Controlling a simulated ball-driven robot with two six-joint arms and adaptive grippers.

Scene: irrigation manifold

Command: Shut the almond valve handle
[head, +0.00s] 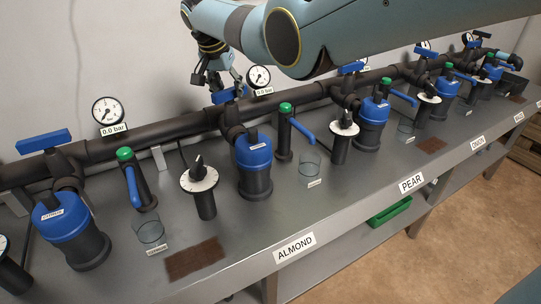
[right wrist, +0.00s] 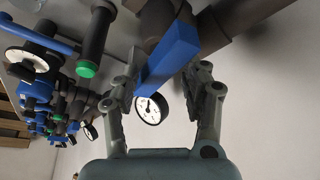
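The almond valve handle is a blue bar (head: 229,94) on top of a dark valve, above the blue-capped filter (head: 254,152) and behind the ALMOND label (head: 295,247). The bar lies roughly along the main pipe. My right gripper (head: 218,82) is at this handle, reaching down from above. In the right wrist view the blue handle (right wrist: 170,56) shows between the spread fingers of the right gripper (right wrist: 163,85), with gaps on both sides. The fingers hide part of the handle in the head view. My left gripper is not in view.
Pressure gauges stand behind the pipe, one (head: 259,77) just right of my gripper. A green-capped post with a blue lever (head: 302,130), a dial knob (head: 203,180) and a clear cup (head: 310,165) stand nearby. Another blue handle (head: 43,140) is at left.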

